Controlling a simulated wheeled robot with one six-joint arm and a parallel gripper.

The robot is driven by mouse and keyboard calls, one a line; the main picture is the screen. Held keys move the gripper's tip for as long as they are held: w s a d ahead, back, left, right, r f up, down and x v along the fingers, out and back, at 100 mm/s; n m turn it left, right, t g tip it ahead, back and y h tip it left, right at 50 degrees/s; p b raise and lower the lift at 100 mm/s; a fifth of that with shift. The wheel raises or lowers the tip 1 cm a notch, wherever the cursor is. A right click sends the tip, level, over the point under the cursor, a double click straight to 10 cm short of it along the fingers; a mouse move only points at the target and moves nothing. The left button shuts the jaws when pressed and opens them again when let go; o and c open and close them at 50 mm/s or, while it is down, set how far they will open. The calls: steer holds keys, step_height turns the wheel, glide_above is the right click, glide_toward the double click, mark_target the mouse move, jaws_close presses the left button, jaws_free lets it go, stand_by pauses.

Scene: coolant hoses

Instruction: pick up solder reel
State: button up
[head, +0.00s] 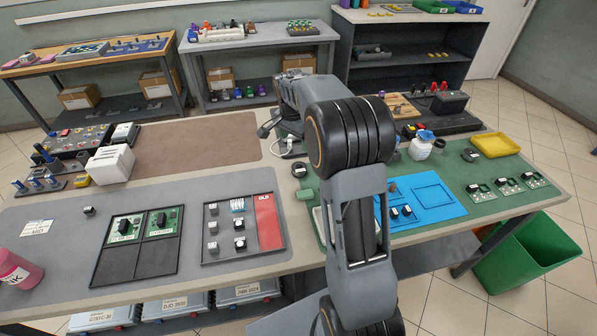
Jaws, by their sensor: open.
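I cannot tell for sure which item is the solder reel. A small dark ring-shaped roll (300,168) lies on the table just left of my arm. Another dark roll with a pale mark (470,156) lies on the green mat at the right. My gripper (277,136) is partly hidden behind my own arm, over the back part of the table. It is open, and I see nothing held in it. It is beyond the left dark roll and apart from it. My arm covers the middle of the table.
A white box (110,164) and a brown mat (196,146) are at the left. A white bottle (421,147), a yellow tray (495,144) and a blue mat (432,198) are right of my arm. A green bin (530,255) stands on the floor. The brown mat is mostly clear.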

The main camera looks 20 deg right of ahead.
glide_above(299, 166)
steer(key=s+a, duration=0.1)
steer(key=shift+m, duration=0.3)
step_height(299, 166, down, 8)
steer(key=shift+s+f, duration=0.1)
steer(key=shift+w+d+f, duration=0.1)
steer(key=shift+d+f, duration=0.1)
steer(key=shift+f, duration=1.4)
steer(key=shift+w+d+f, duration=0.1)
steer(key=shift+d+f, duration=0.05)
steer(key=shift+f, duration=1.4)
steer(key=shift+c, duration=0.2)
steer(key=c, duration=1)
steer(key=shift+r, duration=0.1)
